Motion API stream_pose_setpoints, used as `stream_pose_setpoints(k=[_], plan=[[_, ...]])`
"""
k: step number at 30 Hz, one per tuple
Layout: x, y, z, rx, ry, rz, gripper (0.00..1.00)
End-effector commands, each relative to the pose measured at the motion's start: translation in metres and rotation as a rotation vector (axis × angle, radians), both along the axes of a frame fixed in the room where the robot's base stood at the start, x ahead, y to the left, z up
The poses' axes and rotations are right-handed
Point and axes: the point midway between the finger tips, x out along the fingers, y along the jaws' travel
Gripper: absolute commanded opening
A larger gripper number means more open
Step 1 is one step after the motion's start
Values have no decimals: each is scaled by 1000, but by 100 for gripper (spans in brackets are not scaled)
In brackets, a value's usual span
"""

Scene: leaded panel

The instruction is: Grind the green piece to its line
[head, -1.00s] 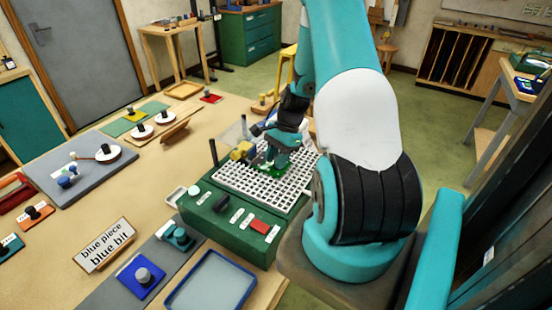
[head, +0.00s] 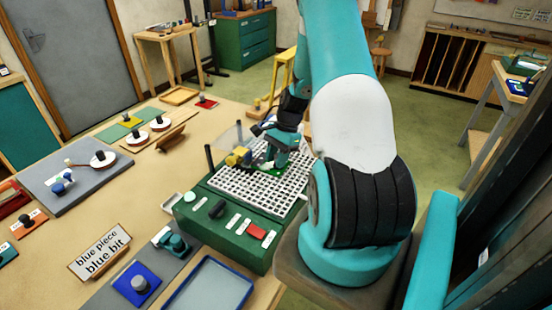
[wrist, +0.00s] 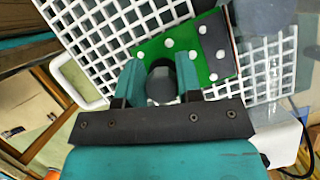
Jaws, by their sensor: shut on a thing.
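The green piece (wrist: 182,46) lies flat on the white grid (wrist: 110,35) of the grinder (head: 215,224). It has white dots and a dark grey band at its right end in the wrist view. My gripper (wrist: 160,80) is shut on the round dark knob (wrist: 160,86) on the piece. A grey round part (wrist: 246,12) stands close beside the banded end; I cannot tell whether they touch. In the head view, the green piece (head: 270,170) is mostly hidden under my gripper (head: 274,160), beside a yellow part (head: 238,157).
A red switch (head: 256,230) is on the grinder's front. A sign reading "blue piece blue bit" (head: 99,252), a blue pad with a grey knob (head: 137,284) and a blue-rimmed tray (head: 212,284) are in front. Knobbed white discs (head: 103,159) stand at the left.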

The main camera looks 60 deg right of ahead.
Motion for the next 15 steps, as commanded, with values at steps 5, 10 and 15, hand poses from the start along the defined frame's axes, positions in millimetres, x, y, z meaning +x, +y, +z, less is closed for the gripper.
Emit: stream_pose_setpoints(k=[5,10,15], plan=[[1,0,1,-3,-5,0,12],[1,6,1,-1,-5,1,12],[0,14,1,0,-4,3,12]])
